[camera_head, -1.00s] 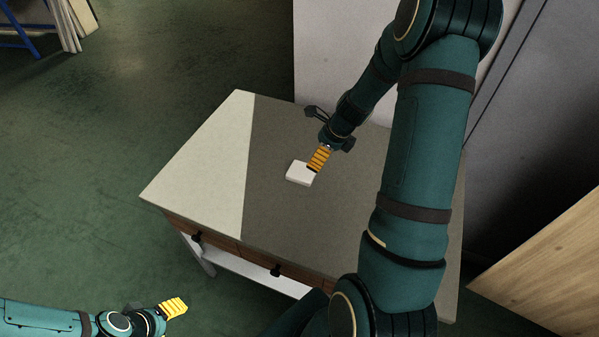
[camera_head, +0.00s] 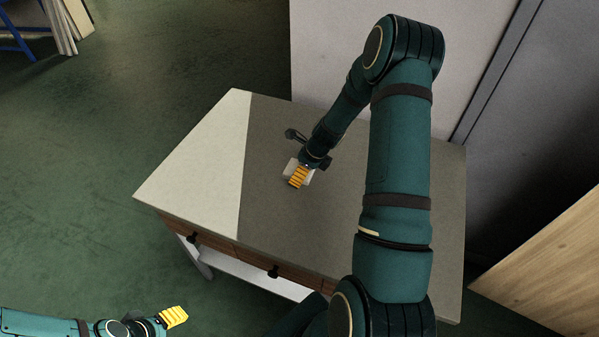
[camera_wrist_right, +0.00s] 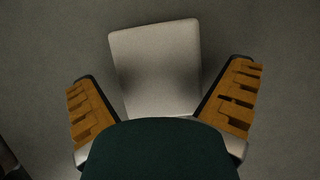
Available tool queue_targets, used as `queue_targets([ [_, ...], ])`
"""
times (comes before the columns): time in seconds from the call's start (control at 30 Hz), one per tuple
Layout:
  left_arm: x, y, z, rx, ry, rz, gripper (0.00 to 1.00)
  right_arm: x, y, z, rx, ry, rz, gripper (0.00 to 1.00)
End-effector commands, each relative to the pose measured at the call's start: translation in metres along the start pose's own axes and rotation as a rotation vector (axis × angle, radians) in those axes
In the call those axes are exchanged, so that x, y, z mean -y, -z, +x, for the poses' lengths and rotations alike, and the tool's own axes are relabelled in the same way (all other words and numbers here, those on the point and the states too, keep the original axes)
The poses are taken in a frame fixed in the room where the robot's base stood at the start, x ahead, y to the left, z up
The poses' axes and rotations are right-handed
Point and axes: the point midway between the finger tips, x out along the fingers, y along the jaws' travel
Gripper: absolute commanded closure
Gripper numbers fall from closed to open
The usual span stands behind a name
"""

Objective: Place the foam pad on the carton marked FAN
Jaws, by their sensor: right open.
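The white foam pad (camera_head: 288,172) lies on the grey-brown top of the table in the head view, partly hidden by my right gripper (camera_head: 299,177). In the right wrist view the pad (camera_wrist_right: 157,62) lies between the two orange fingers of my right gripper (camera_wrist_right: 163,97), which are spread apart with space on both sides of it. Its near end is hidden by the dark green gripper body. My left gripper (camera_head: 173,317) is at the lower left, away from the table; its opening is unclear. I see no carton marked FAN.
The table (camera_head: 205,150) has a pale strip at its left and clear room around the pad. Its front has dark knobs (camera_head: 273,271). A pale panel (camera_head: 335,50) stands behind it, and a wooden surface (camera_head: 545,260) is at the right. Open green floor is at the left.

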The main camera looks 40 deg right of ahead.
Motion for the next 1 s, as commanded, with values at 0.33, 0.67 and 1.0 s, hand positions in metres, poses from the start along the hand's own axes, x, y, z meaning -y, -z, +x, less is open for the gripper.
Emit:
queue_targets([
  [0.33, 0.0, 0.0, 0.0, 0.0, 0.0, 0.0, 0.43, 0.0, -0.001, 0.0, 0.001, 0.0, -0.001, 0.39],
  [0.67, 0.0, 0.0, -0.001, 0.0, 0.0, 0.0, 0.43, 0.0, -0.001, -0.001, 0.001, 0.0, -0.001, 0.44],
  [1.0, -0.005, 0.006, -0.014, -0.012, 0.001, -0.003, 0.43, 0.0, -0.022, -0.049, 0.003, 0.003, -0.005, 0.44],
])
